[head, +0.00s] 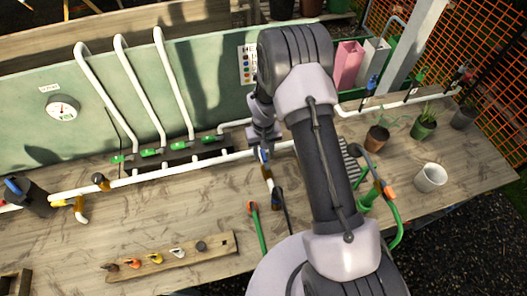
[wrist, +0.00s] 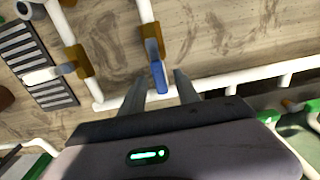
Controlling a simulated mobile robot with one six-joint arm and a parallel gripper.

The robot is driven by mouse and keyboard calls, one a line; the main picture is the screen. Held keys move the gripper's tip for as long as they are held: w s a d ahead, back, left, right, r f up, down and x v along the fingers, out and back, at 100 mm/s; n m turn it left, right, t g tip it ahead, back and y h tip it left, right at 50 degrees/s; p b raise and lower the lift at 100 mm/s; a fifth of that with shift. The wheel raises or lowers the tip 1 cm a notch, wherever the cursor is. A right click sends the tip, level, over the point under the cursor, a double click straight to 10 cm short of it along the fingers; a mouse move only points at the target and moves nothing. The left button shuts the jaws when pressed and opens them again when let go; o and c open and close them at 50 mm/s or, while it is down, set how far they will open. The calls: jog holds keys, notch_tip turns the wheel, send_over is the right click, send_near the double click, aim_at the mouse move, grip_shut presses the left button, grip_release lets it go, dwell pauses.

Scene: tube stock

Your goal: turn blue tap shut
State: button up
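The blue tap (wrist: 155,70) shows in the wrist view as a blue lever below a brass valve body (wrist: 150,31) on a white pipe. Its lever lies roughly in line with that pipe. My gripper (wrist: 161,78) is open, with one finger on each side of the lever's end. Gaps show between the lever and both fingers. In the head view the blue tap (head: 263,156) is a small blue piece beside my gripper (head: 264,141), partly hidden by my arm.
Another brass valve (wrist: 78,62) with a white lever (wrist: 47,75) stands left in the wrist view, near a dark slatted grate (wrist: 32,60). A white pipe (head: 170,173) runs along the bench. A wooden board (head: 170,259) with several coloured handles lies front left. Potted plants stand right.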

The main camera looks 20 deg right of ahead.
jog(key=shift+f, duration=0.15)
grip_shut()
dwell(1.4)
